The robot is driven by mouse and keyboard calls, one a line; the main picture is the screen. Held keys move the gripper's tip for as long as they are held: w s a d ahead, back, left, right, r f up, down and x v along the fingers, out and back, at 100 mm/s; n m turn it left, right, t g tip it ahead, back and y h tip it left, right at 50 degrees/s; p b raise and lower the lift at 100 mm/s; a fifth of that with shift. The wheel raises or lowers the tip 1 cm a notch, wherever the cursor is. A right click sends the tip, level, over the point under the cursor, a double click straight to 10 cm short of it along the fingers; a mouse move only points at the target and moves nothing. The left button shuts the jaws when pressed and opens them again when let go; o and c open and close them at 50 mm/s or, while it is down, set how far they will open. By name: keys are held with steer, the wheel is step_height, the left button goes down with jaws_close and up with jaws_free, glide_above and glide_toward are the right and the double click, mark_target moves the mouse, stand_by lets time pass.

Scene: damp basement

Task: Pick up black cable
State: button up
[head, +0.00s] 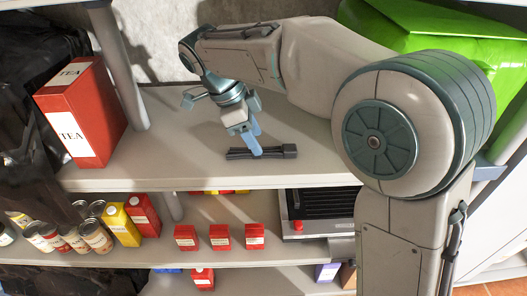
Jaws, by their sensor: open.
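The black cable (275,153) is a short dark bundle lying flat on the upper shelf (175,165), near its front edge. My gripper (257,150) points down at the cable from above, with its blue fingers at the cable's middle. The jaws are open. I cannot tell from this view whether the fingers touch the cable or straddle it. The fingers cover a small part of the cable.
A red tea box (80,113) stands left on the same shelf, near a grey post (120,65). A bright green object (440,30) is at upper right. Cans (95,236), small red boxes (220,237) and a dark-topped appliance (325,210) sit on the shelf below.

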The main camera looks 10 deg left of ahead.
mark_target(288, 151)
steer(key=shift+x, duration=1.65)
steer(key=shift+f+b, duration=0.15)
steer(key=shift+b, duration=0.15)
jaws_close()
